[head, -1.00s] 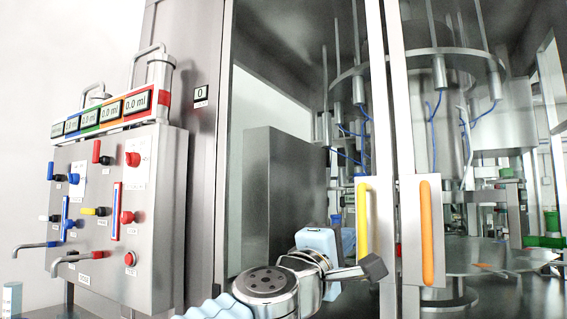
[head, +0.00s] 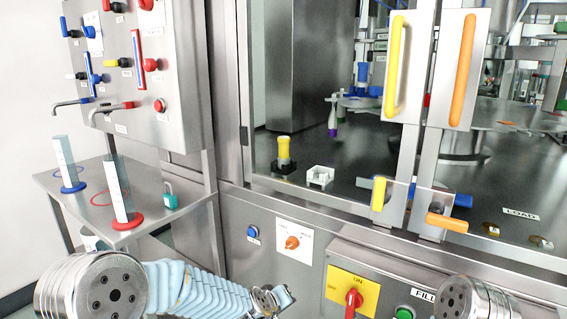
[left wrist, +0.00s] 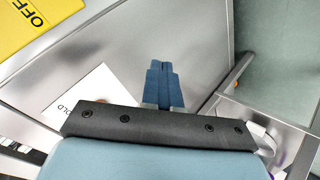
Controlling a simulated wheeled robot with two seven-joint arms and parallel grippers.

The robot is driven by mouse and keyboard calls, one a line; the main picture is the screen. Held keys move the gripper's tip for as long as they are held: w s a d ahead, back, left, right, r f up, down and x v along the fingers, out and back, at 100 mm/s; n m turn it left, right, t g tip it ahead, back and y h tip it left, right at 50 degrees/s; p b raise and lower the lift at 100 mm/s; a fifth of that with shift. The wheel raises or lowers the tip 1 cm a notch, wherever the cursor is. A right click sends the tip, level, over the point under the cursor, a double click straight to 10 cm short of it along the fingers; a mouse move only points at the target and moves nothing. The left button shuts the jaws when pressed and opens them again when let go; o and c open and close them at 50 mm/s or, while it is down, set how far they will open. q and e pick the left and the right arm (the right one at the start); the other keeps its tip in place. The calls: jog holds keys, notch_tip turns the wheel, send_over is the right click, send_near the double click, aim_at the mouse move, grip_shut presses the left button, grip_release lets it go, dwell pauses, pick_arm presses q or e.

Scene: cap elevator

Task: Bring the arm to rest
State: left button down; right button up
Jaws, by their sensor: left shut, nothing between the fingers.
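My left arm (head: 190,287) reaches in from the lower left of the head view, low in front of the machine. Its far end, near the lower middle, is small, and the fingers cannot be made out there. In the left wrist view my left gripper (left wrist: 161,66) is shut, its blue fingers together with nothing between them. Steel panels lie beyond the fingers. Part of my right arm (head: 470,300) shows at the bottom right; its gripper is out of view.
The machine front has a yellow switch plate (head: 352,291) and a yellow door handle (head: 396,66) beside an orange handle (head: 462,70). A steel side table (head: 185,198) with two glass cylinders stands at left. A control box (head: 165,45) hangs above it.

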pick_arm(q)
jog(key=s+a+f+m+g, duration=0.1)
jog(key=s+a+f+g, duration=0.2)
jog(key=f, duration=0.4)
jog(key=s+a+f, duration=0.3)
jog(key=s+f, duration=0.2)
jog(key=f, duration=0.1)
jog(key=s+a+f+m+g, duration=0.1)
jog(key=s+f, duration=0.4)
jog(key=s, duration=0.6)
jog(key=s+a+f+m+g, duration=0.1)
jog(key=s+a+f+g, duration=0.3)
jog(key=s, duration=0.7)
notch_tip(320, 180, down, 2)
jog(key=shift+f+m, duration=0.2)
jog(key=shift+m, duration=0.1)
